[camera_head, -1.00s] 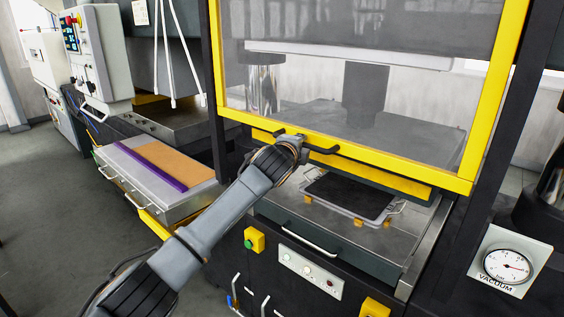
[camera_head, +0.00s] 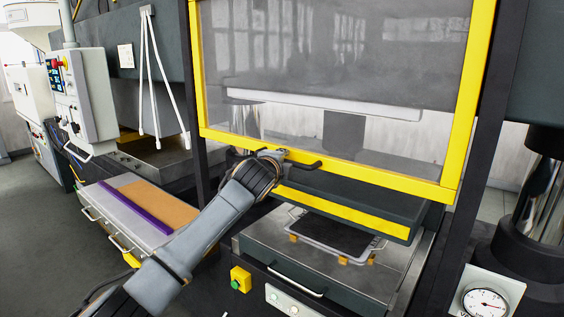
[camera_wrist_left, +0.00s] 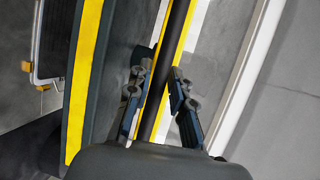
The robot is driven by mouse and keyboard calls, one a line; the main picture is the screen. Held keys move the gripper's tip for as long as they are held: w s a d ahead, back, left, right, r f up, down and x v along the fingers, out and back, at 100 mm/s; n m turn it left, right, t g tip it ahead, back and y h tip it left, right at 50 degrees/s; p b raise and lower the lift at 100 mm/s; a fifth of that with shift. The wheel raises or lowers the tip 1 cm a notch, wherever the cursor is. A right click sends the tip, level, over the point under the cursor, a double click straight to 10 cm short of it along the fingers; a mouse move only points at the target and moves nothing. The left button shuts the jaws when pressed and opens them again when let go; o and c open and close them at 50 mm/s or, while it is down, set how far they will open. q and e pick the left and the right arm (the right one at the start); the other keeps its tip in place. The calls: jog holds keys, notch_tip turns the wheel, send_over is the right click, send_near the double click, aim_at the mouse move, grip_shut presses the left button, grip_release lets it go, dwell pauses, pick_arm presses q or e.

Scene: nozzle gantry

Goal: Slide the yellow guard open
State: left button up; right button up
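The yellow guard (camera_head: 451,100) is a yellow-framed clear panel on the front of the press in the head view. A black handle (camera_head: 308,165) runs along its bottom rail. My left gripper (camera_head: 281,155) is at the left part of this handle. In the left wrist view the handle (camera_wrist_left: 178,35) passes as a dark bar between the two fingers of my left gripper (camera_wrist_left: 161,80), which are closed around it. The guard stands partly raised, with a gap below its bottom rail. My right gripper is not in view.
Below the guard are a dark platen with a yellow strip (camera_head: 345,213) and a tray (camera_head: 330,238) on the press bed. A vacuum gauge (camera_head: 487,302) is at the lower right. A bench with an orange-brown top (camera_head: 160,205) and a control box (camera_head: 82,100) stand at the left.

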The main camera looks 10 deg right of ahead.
pick_arm(q)
jog(key=shift+o, duration=0.5)
jog(key=shift+f, duration=0.1)
jog(key=v, duration=1.2)
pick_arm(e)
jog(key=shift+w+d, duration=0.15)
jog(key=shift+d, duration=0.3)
